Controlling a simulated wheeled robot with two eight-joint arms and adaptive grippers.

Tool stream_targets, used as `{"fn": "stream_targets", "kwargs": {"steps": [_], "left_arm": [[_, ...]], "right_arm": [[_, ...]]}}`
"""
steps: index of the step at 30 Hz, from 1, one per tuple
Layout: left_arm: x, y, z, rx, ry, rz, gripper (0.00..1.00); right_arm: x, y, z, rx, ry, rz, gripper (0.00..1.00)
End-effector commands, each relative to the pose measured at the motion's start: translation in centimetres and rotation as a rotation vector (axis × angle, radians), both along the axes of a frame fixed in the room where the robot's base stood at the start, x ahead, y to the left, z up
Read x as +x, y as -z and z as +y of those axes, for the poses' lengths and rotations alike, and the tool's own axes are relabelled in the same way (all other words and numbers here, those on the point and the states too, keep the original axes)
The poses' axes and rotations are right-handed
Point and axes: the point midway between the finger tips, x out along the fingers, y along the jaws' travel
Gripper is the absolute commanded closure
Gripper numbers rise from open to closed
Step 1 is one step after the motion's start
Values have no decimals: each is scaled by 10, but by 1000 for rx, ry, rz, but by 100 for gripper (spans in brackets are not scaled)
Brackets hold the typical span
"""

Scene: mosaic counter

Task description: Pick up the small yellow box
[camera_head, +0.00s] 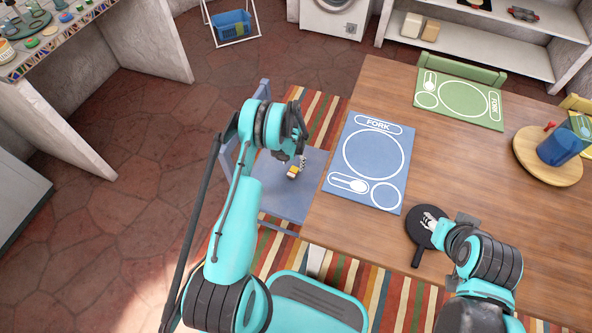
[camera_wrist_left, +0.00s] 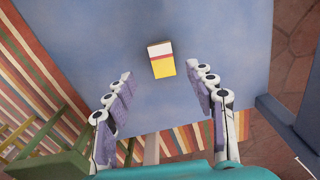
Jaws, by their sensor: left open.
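The small yellow box (camera_head: 293,172), with a white end and a red band, lies on the seat of the blue chair (camera_head: 280,200). In the left wrist view the box (camera_wrist_left: 162,62) lies ahead of the fingertips, between their lines, on the blue seat (camera_wrist_left: 215,35). My left gripper (camera_wrist_left: 166,82) is open and empty, its two fingers spread apart and not touching the box. In the head view my left gripper (camera_head: 297,160) hangs over the seat close to the box. My right gripper (camera_head: 430,220) is over a black paddle-like item; its finger state is unclear.
The wooden table (camera_head: 320,215) stands right of the chair, with a blue placemat (camera_head: 372,155) near its edge. The black round item with a handle (camera_head: 418,228) lies on it. The chair's backrest (camera_head: 228,160) rises on the left. A striped rug (camera_head: 320,108) lies below.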

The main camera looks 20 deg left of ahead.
Motion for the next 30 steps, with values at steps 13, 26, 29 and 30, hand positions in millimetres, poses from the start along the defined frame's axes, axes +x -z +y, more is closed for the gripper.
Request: {"fn": "stream_targets", "kwargs": {"steps": [13, 26, 29, 30], "left_arm": [[0, 59, 3, 0, 0, -1, 45], [0, 64, 3, 0, 0, -1, 82], [0, 64, 3, 0, 0, -1, 85], [0, 64, 3, 0, 0, -1, 85]], "right_arm": [[0, 33, 0, 0, 0, 0, 60], [0, 33, 0, 0, 0, 0, 60], [0, 33, 0, 0, 0, 0, 60], [0, 33, 0, 0, 0, 0, 60]]}}
